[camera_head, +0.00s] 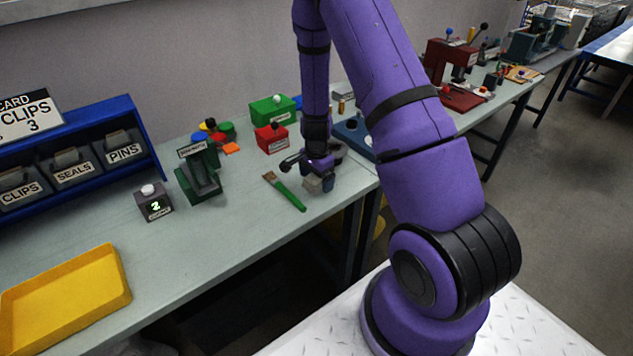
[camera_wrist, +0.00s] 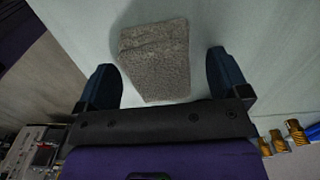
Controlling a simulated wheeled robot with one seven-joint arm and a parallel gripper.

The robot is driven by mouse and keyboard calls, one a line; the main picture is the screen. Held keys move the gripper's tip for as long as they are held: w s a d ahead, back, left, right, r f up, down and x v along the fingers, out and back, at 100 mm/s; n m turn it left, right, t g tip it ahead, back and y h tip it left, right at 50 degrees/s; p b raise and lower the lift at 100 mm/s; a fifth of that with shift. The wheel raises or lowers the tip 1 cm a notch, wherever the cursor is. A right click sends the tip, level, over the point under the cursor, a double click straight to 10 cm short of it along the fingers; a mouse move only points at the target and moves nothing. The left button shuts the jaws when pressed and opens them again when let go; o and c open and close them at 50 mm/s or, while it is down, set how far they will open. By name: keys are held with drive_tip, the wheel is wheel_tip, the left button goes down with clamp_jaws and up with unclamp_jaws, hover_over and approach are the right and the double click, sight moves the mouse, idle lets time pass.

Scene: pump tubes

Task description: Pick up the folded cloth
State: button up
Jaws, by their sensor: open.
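The folded cloth (camera_wrist: 157,62) is grey and rough-textured and lies on the bench top. In the wrist view it sits between and just beyond the two dark blue fingers of my gripper (camera_wrist: 165,82), which are spread apart with a gap on either side of it. In the head view the cloth (camera_head: 313,184) shows only as a small grey patch below my gripper (camera_head: 318,172), partly hidden by it. My gripper is open and holds nothing. I cannot tell its exact height above the bench.
A green-handled brush (camera_head: 287,193) lies just left of my gripper. A red box (camera_head: 271,139), a green box (camera_head: 272,110) and a dark green stand (camera_head: 198,178) are behind and left. A yellow tray (camera_head: 66,300) lies at the front left. Brass fittings (camera_wrist: 281,141) show in the wrist view.

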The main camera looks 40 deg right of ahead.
sight(317, 178)
drive_tip(key=shift+f, duration=0.45)
drive_tip(key=c, duration=1)
drive_tip(key=shift+r, duration=0.1)
drive_tip(key=shift+r, duration=0.85)
wheel_tip(317, 178, up, 2)
drive_tip(key=shift+s, duration=0.15)
drive_tip(key=s+d+r, duration=0.1)
drive_tip(key=s, duration=1.4)
drive_tip(key=shift+s, duration=0.3)
